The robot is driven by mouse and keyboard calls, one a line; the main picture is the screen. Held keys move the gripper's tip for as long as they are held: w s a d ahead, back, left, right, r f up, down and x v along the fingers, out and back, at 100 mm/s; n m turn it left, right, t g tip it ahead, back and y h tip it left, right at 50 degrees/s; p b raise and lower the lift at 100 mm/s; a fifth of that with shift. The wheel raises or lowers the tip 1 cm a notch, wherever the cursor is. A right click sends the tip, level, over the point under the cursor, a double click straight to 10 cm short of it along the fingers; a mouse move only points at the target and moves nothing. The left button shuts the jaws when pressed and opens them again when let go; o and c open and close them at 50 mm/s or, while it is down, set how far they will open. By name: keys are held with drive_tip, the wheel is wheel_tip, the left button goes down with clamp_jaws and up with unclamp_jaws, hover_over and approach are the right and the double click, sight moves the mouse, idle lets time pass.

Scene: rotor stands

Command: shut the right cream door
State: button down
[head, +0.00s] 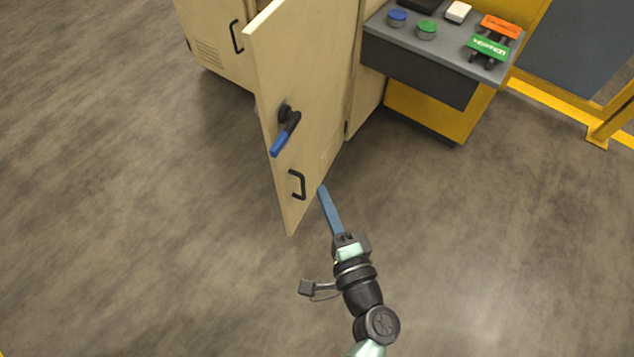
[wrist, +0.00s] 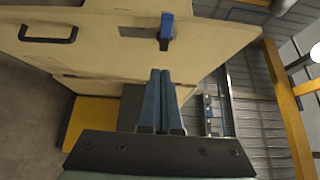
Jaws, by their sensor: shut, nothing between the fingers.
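The right cream door (head: 300,75) stands swung open from the cabinet, jutting toward me. It carries a lever with a blue grip (head: 284,134) and a black pull handle (head: 297,184). My gripper (head: 322,188) is shut and empty, its blue fingers close to the door's lower edge in the head view. I cannot tell whether they touch it. In the wrist view the two fingers (wrist: 160,72) lie together in front of a cream panel (wrist: 105,50). The panel shows a black pull handle (wrist: 48,34) and a blue-gripped lever (wrist: 166,30).
The left cream door (head: 210,35) has a black handle and vents. A grey console (head: 450,50) with blue and green buttons stands on a yellow base (head: 425,112), right of the open door. Yellow fence rails (head: 560,102) run at far right. The floor is clear left and right of my arm.

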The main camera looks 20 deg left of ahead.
drive_tip(key=w+a, duration=0.7)
drive_tip(key=a, duration=0.1)
drive_tip(key=shift+w+a, duration=0.2)
drive_tip(key=shift+a, duration=0.1)
drive_tip(key=shift+a+b, duration=0.1)
drive_tip(key=shift+b, duration=0.2)
